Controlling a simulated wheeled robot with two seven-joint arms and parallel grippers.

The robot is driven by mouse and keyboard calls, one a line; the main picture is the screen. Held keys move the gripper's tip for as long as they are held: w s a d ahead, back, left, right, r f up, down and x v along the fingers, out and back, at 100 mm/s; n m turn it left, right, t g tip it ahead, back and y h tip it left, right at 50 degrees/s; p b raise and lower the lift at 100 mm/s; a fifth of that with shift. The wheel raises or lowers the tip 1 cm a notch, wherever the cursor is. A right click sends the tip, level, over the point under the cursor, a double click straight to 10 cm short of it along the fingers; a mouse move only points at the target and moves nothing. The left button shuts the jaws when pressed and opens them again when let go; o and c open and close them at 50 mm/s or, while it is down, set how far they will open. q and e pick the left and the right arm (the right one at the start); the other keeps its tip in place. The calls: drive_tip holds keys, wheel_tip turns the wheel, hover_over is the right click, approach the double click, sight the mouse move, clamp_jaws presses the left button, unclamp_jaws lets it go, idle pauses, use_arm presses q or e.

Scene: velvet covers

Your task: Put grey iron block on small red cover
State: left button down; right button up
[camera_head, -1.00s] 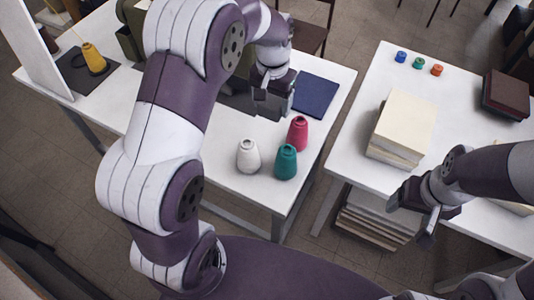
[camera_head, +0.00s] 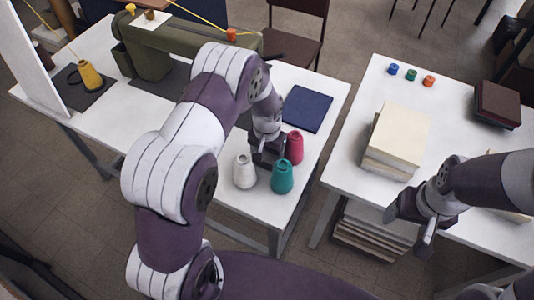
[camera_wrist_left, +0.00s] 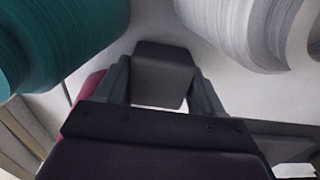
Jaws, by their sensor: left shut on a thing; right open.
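The grey iron block (camera_wrist_left: 163,72) shows in the left wrist view as a dark grey block between the two fingers. My left gripper (camera_head: 267,158) is shut on it. In the head view the gripper is among the thread cones on the left table, near the white cone (camera_head: 244,172) and the pink cone (camera_head: 294,148); whether the block touches the table is unclear. No small red cover can be told for sure; a dark maroon flat thing (camera_head: 499,103) lies at the back of the right table. My right gripper (camera_head: 411,226) is open and empty near that table's front edge.
A teal cone (camera_head: 283,177) stands close to the left gripper. A navy cover (camera_head: 307,108) lies behind it. A green sewing machine (camera_head: 155,55) stands at the back left. A cream stack (camera_head: 402,135) and small spools (camera_head: 411,74) stand on the right table. A gap separates the tables.

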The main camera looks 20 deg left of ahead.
use_arm(q)
drive_tip(key=shift+c, duration=0.6)
unclamp_jaws()
drive_tip(key=shift+s, duration=0.1)
